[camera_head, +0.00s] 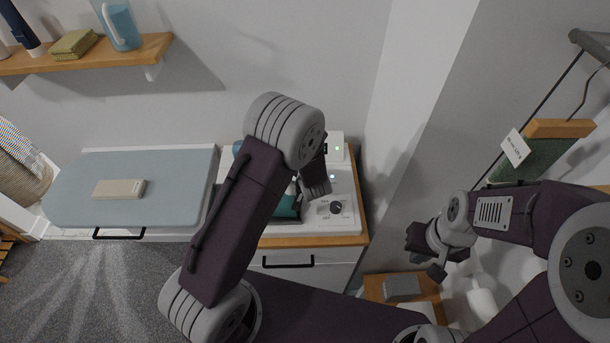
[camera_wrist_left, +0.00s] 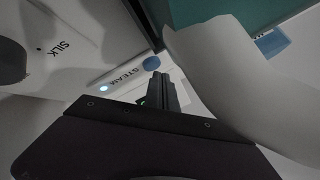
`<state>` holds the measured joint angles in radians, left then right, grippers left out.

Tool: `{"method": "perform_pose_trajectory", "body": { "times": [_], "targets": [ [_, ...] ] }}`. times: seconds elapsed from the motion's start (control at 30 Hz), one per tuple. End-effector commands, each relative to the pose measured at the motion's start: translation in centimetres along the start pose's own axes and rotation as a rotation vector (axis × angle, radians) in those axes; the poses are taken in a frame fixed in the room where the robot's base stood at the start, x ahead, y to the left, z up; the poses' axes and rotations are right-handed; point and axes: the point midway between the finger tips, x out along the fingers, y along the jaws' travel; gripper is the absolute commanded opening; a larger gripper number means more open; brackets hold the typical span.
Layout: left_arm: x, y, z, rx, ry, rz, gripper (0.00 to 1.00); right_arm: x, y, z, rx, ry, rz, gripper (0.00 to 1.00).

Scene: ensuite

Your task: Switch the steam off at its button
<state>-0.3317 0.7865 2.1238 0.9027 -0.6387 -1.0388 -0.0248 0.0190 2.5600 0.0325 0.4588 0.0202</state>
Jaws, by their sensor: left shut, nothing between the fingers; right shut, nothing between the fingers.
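The steam button is a round blue button (camera_wrist_left: 151,63) beside the printed word STEAM in the left wrist view. A small blue-white light (camera_wrist_left: 102,88) glows at the other end of that word. My left gripper (camera_wrist_left: 155,80) is shut and empty, its tips close to the button; I cannot tell whether they touch it. In the head view my left arm hides the button and the left fingertips. The white control panel (camera_head: 351,214) with a black dial shows there, with a lit point (camera_head: 332,177) above the dial. My right gripper (camera_head: 432,254) is shut and empty, off to the right.
A teal and white object (camera_head: 287,207) stands beside the dial, partly behind my left arm. A blue-grey padded board (camera_head: 180,175) with a beige block (camera_head: 118,189) lies to the left. A wall bounds the right side.

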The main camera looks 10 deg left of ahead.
Motion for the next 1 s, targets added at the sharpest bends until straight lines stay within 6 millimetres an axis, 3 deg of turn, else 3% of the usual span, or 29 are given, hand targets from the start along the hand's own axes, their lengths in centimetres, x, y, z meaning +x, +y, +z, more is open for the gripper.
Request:
{"method": "perform_pose_trajectory", "body": {
  "times": [1.0],
  "targets": [
    [0.4, 0.3, 0.31, 0.001, 0.0, 0.0, 0.0, -0.01, 0.0, 0.0, 0.0, 0.0, 0.0, 0.0]
  ]
}}
